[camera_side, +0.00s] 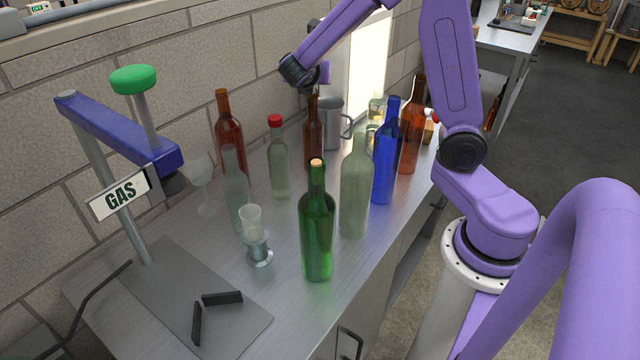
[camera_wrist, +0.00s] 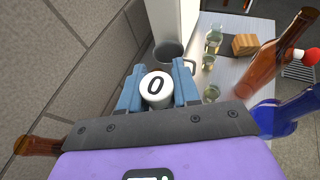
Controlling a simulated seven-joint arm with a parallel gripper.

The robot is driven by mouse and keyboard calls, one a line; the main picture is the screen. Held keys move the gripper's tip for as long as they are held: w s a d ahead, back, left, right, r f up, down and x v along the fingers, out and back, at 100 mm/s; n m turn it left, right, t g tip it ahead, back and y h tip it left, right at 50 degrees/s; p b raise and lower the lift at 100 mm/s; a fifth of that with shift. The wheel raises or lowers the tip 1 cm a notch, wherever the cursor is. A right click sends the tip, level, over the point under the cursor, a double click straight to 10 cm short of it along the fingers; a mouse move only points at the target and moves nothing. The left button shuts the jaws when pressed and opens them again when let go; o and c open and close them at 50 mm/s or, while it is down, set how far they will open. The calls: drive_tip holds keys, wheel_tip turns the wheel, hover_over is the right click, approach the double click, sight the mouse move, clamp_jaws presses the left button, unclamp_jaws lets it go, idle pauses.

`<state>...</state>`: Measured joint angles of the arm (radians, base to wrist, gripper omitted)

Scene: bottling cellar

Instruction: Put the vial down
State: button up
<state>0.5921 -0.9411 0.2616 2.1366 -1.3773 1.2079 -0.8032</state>
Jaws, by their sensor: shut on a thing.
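In the wrist view my gripper (camera_wrist: 158,84) has its two blue fingers closed on the vial. I see the vial (camera_wrist: 156,90) end-on, as a round white cap marked "0"; its body below is hidden. A grey metal mug (camera_wrist: 168,52) shows just beyond the fingertips. In the side view my wrist is up near the wall, above the brown bottle (camera_side: 313,140) and close to the mug (camera_side: 331,125). The vial cannot be made out there, and I cannot tell how high it is above the bench.
The metal bench (camera_side: 280,225) carries several bottles, including a green one (camera_side: 317,230) and a blue one (camera_side: 386,155). A wooden block (camera_wrist: 244,44) and small glassware (camera_wrist: 214,38) stand beyond the mug. A blue stand (camera_side: 120,130) with a GAS sign is at left.

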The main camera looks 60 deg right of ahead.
wheel_tip(320, 180, down, 30)
idle(1.1)
drive_tip(key=shift+f, duration=0.15)
drive_tip(key=o, duration=1)
drive_tip(key=shift+o, duration=0.2)
drive_tip(key=shift+a+r, duration=0.25)
drive_tip(key=v, duration=0.2)
drive_tip(key=shift+s+a+r, duration=0.15)
drive_tip(key=shift+a, duration=0.05)
drive_tip(key=shift+r, duration=3.5)
